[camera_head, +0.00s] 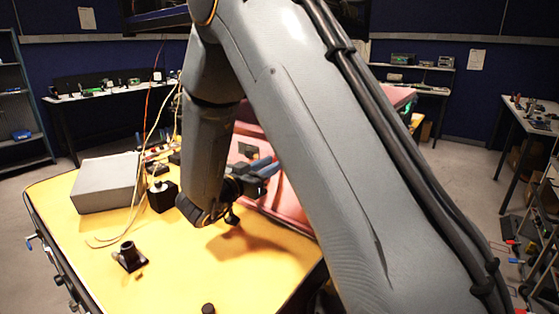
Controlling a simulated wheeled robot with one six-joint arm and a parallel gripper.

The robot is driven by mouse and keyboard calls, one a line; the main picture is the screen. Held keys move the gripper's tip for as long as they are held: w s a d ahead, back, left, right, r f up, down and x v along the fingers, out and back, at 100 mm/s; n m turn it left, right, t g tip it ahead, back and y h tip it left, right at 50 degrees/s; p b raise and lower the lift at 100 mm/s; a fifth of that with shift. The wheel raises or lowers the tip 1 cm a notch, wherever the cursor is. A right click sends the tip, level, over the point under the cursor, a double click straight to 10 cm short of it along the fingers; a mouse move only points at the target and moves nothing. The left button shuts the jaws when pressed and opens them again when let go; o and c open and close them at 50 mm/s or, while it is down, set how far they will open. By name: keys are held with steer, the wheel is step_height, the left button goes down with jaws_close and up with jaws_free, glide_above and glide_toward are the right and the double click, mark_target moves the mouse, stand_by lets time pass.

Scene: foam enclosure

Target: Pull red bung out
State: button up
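My gripper (266,166) has bluish fingers and points right, toward the pink foam enclosure (290,205). It is above the yellow table, in front of or beside the foam; I cannot tell whether it touches it. The fingers are small and seen at an angle, so I cannot tell whether they are open or shut, or whether anything is between them. I cannot make out a red bung. My large grey arm covers much of the foam enclosure and the middle of the view.
The yellow table (185,262) holds a grey box (106,184), a black block (162,196), a small black holder (129,257) and a black knob (208,309). Loose cables (146,135) rise behind the box.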

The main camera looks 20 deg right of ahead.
jaws_close()
steer(key=shift+p+v, duration=1)
steer(key=shift+v, duration=1.95)
